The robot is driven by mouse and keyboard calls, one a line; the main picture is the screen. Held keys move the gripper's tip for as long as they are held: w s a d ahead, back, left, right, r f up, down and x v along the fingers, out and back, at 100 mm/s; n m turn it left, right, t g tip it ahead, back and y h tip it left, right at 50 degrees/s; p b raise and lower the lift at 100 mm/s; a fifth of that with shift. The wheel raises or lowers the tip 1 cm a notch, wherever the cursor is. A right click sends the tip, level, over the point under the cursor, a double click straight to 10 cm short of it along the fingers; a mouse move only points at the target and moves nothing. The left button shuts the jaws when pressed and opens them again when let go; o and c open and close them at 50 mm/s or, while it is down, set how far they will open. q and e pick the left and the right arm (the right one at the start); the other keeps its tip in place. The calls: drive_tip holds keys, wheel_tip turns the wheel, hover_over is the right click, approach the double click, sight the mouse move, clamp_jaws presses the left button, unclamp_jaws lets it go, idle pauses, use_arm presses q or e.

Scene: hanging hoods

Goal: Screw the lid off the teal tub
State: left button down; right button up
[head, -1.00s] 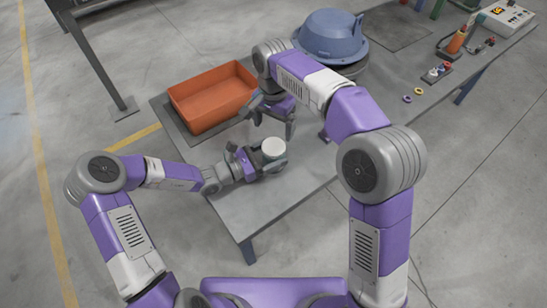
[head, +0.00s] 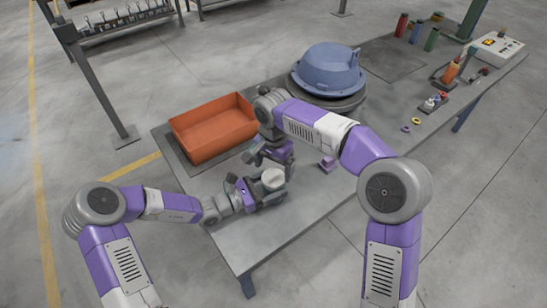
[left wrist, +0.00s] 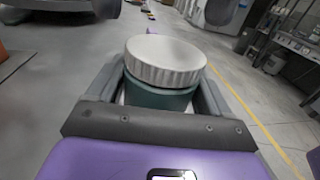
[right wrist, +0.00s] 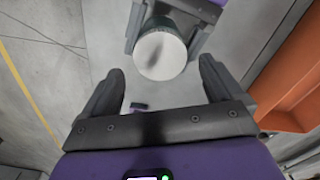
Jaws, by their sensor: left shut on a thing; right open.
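The teal tub (left wrist: 160,97) shows below its ribbed white lid (left wrist: 165,60) in the left wrist view. The lid is on the tub, and its round top also shows in the head view (head: 273,178) and the right wrist view (right wrist: 160,55). My left gripper (head: 268,193) is shut on the tub, its fingers along both sides below the lid. My right gripper (right wrist: 162,78) is open and empty, pointing toward the lid. In the right wrist view the lid lies just beyond its fingertips, not between them. In the head view my right gripper is behind the lid.
An orange bin (head: 214,128) stands at the left of the grey table (head: 240,235). A blue domed hood (head: 328,68) sits behind my right arm. A small purple item (head: 327,164) lies right of the lid. Small parts and a control box (head: 496,46) are far right.

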sight(273, 177)
drive_tip(key=shift+f, duration=1.85)
